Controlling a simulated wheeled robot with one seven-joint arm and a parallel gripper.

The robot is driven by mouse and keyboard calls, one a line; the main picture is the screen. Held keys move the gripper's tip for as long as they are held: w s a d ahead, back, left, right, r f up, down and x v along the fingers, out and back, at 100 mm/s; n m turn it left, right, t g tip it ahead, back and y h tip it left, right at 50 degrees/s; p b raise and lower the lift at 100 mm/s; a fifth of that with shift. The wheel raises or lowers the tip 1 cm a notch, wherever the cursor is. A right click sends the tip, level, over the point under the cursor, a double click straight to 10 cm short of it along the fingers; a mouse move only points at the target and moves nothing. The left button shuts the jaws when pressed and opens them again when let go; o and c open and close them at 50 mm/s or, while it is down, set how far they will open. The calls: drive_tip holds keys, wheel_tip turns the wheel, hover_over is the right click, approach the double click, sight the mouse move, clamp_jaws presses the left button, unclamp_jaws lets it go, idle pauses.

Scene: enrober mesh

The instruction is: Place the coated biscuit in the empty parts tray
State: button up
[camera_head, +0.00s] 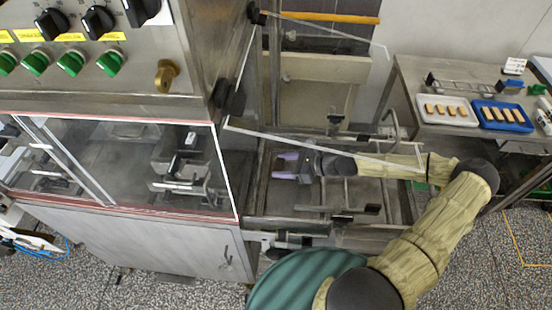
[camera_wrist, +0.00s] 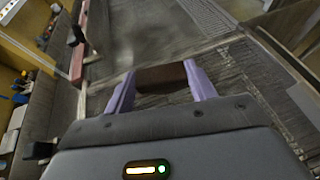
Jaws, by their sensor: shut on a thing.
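My gripper (camera_head: 288,168) is over the mesh belt of the enrober, just outside the clear guard. In the wrist view its two lilac fingers (camera_wrist: 161,80) are shut on a dark brown coated biscuit (camera_wrist: 162,77), held crosswise between the tips. The belt (camera_wrist: 150,45) lies below it; I cannot tell whether the biscuit touches it. In the head view the biscuit is too small to make out. No plainly empty parts tray shows. On the side table at right, a white tray (camera_head: 431,119) and a blue tray (camera_head: 480,123) each hold several tan biscuits.
The enrober's clear hood (camera_head: 110,165) stands left of my gripper, below a control panel (camera_head: 90,75) with knobs and green buttons. A tilted clear panel (camera_head: 320,143) and metal rails surround the belt opening. The side table (camera_head: 410,80) also bears a metal rack and small items.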

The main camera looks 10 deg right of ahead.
drive_tip(key=w+m+t+h, duration=0.1)
drive_tip(key=w+d+r+m+t+h, duration=0.1)
drive_tip(key=m, duration=0.1)
drive_tip(key=w+m+t+h+b, duration=0.1)
drive_tip(key=t, duration=0.1)
drive_tip(key=shift+w+d+r+m, duration=0.15)
drive_tip(key=shift+r+m, duration=0.15)
drive_tip(key=d+r+m+t+h, duration=0.1)
drive_tip(key=d+r+m+t+h+b, duration=0.1)
drive_tip(key=d+m+h, duration=0.1)
drive_tip(key=w+d+r+m+t+h, duration=0.1)
drive_tip(key=m+h, duration=0.1)
drive_tip(key=shift+d+t, duration=0.3)
drive_tip(key=shift+d, duration=0.1)
